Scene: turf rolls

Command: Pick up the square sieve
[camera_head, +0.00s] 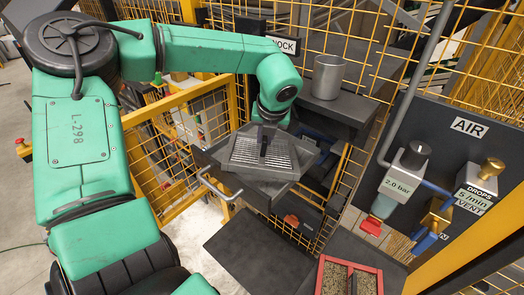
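The square sieve (246,153) is a flat grey square with a finely ribbed face and a plain rim. It lies at the middle of the view, over a dark grey drawer-like box (262,191). My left gripper (263,153) points down over the middle of the sieve, and its dark fingers overlap the sieve's face. The fingers are seen nearly in line, so I cannot tell whether they are apart or closed on a part of the sieve. I cannot tell whether the sieve rests on the box or hangs just above it. My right gripper is not in view.
A metal cup (327,77) stands on a dark ledge behind the sieve. Yellow mesh fencing (330,30) closes off the back. A panel with valves (440,180) stands at right. A red-rimmed tray (348,278) is at the bottom. A bent metal handle (216,189) juts out left of the box.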

